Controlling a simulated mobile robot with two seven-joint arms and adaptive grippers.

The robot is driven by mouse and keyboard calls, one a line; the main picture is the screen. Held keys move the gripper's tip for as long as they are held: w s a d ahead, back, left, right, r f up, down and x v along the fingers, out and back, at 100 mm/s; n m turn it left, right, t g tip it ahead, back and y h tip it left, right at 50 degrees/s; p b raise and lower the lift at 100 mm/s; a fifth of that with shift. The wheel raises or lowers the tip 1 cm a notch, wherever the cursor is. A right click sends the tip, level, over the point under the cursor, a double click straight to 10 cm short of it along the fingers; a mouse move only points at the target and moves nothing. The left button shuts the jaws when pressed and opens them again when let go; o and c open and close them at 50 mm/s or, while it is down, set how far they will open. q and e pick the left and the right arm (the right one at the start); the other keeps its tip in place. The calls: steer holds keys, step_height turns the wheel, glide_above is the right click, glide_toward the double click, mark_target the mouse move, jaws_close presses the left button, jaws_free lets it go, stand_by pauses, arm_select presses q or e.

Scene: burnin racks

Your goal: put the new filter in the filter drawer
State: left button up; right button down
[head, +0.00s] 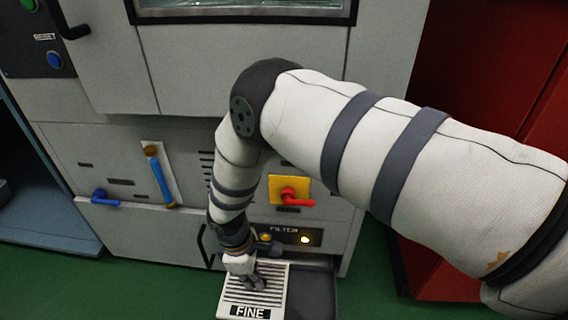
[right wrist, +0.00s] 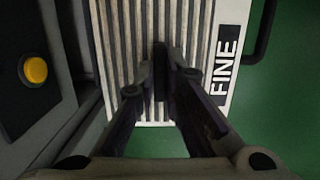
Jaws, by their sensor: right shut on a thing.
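The new filter is a white slatted panel (head: 235,297) marked FINE, at the bottom of the head view. It fills much of the right wrist view (right wrist: 118,25). My right gripper (head: 259,283) is shut on the filter at its middle; in the wrist view the fingers (right wrist: 163,75) close on a dark upright part there. The grey filter drawer (head: 320,287) is pulled out under the FILTER label. The filter overlaps its left part in the head view, and bare drawer shows to the right. I cannot tell whether the filter touches the drawer. My left gripper is out of view.
The grey machine front (head: 120,235) stands behind the drawer. A red switch on a yellow plate (head: 289,191) is above the drawer, with a lit lamp (head: 304,240) and a yellow button (right wrist: 35,70) below it. Green floor (head: 375,295) is clear at right; a red cabinet (head: 470,60) stands beyond.

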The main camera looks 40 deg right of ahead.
mark_target(277, 278)
steer(key=s+d+f, duration=0.1)
steer(key=s+d+f+b, duration=0.1)
steer(key=d+f, duration=0.1)
steer(key=s+d+f, duration=0.1)
steer(key=d+f, duration=0.1)
steer(key=shift+f+b, duration=0.2)
steer(key=shift+b, duration=0.15)
steer(key=shift+s+d+f+b, duration=0.25)
steer(key=shift+d+f, duration=0.15)
steer(key=shift+f, duration=0.15)
steer(key=shift+s+d+f+b, duration=0.2)
steer(key=shift+d+f, duration=0.2)
steer(key=shift+f, duration=0.15)
step_height(277, 278, down, 3)
steer(key=shift+w+b, duration=0.1)
steer(key=shift+b, duration=0.8)
steer(key=shift+r, duration=0.2)
steer(key=c, duration=2.1)
jaws_free()
steer(key=shift+f, duration=0.2)
steer(key=o, duration=0.4)
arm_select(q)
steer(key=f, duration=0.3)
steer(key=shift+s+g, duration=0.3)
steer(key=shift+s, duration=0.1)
